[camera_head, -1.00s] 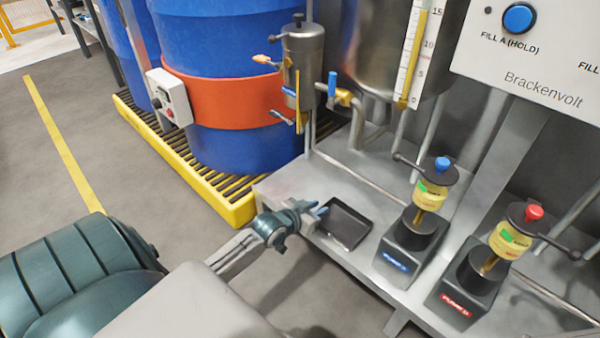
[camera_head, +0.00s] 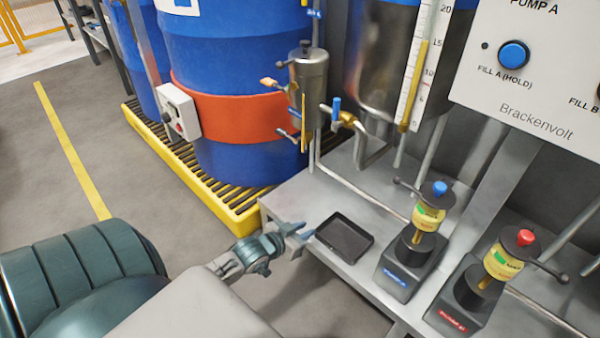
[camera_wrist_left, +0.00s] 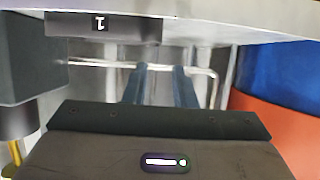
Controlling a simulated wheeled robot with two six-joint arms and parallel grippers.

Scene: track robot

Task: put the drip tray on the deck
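The drip tray (camera_head: 344,238) is a shallow black rectangular tray. It lies flat on the grey deck (camera_head: 292,190), near its front left corner, left of the pump with the blue knob. In the left wrist view, which looks upside down, a dark edge with a white "1" label (camera_wrist_left: 100,24) seems to be the tray. My left gripper (camera_head: 303,234) is just left of the tray at the deck's front edge, with its fingers apart and nothing between them. Its open fingers also show in the left wrist view (camera_wrist_left: 162,75). My right gripper is not in view.
Two pumps stand right of the tray, one with a blue knob (camera_head: 440,188) and one with a red knob (camera_head: 525,237). A metal cylinder with valves (camera_head: 310,80) hangs behind. Blue drums (camera_head: 225,60) stand on a yellow pallet (camera_head: 235,222) at the left.

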